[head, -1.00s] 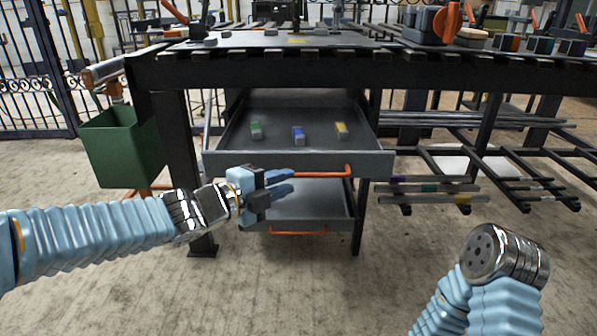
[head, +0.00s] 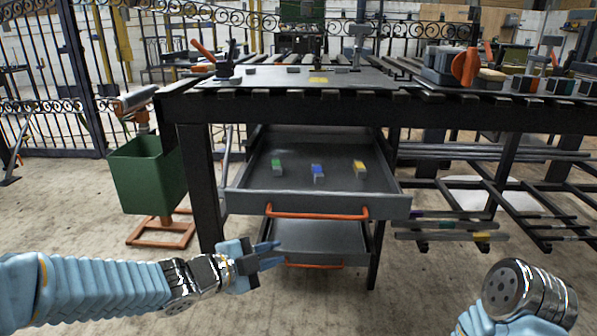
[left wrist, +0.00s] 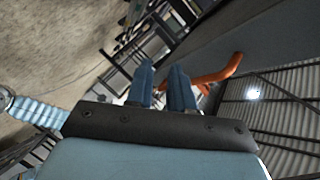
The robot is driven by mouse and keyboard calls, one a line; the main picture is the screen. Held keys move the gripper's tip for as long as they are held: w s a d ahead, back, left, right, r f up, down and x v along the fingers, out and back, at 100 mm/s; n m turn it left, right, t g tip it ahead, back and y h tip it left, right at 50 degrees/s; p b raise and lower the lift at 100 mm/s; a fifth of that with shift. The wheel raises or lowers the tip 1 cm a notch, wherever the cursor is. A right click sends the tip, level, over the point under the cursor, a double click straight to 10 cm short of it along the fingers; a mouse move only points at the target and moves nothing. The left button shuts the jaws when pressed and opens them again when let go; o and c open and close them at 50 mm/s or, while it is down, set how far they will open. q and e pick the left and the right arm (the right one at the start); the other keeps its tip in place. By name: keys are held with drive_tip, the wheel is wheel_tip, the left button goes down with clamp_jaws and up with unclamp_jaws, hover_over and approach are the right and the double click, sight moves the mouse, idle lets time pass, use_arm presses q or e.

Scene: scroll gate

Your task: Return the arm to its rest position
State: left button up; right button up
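My left gripper (head: 268,256) is empty, in front of and below the open upper drawer (head: 237,201). Its two blue fingers stand apart, and the gap between them shows in the left wrist view (left wrist: 161,88). The orange handle (head: 318,215) of the upper drawer is above and to the right of the fingers in the head view, not gripped. An orange handle (left wrist: 222,74) also shows beyond the fingertips in the left wrist view. My left arm reaches in from the left edge. Only a link of my right arm shows at lower right; its gripper is out of view.
The drawer holds a green block (head: 277,165), a blue block (head: 317,172) and a yellow block (head: 360,168). A lower drawer (head: 335,251) sits beneath. A green bin (head: 148,178) stands left of the workbench (head: 430,107). The floor in front is clear.

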use_arm(q)
drive_tip(key=s+a+f+n+g+y+p, duration=0.1)
drive_tip(key=s+f+n+g+y+p, duration=0.1)
drive_tip(key=f+n, duration=0.7)
drive_tip(key=s+f+n+g+y+p, duration=0.2)
drive_tip(key=s+f+n+g+p, duration=0.15)
drive_tip(key=f, duration=0.85)
drive_tip(key=s+a+f+n+g+y+p, duration=0.1)
drive_tip(key=s+f+n+g+y+p, duration=0.1)
drive_tip(key=s+f+n+g, duration=0.3)
drive_tip(key=s+f+n, duration=0.4)
drive_tip(key=s+f, duration=0.2)
drive_tip(key=s, duration=0.3)
drive_tip(key=shift+s+f, duration=0.2)
drive_tip(key=shift+f, duration=0.1)
use_arm(e)
wheel_tip(320, 180, up, 9)
drive_tip(key=shift+s+a+f, duration=0.15)
drive_tip(key=shift+a+f, duration=0.05)
drive_tip(key=shift+a, duration=0.1)
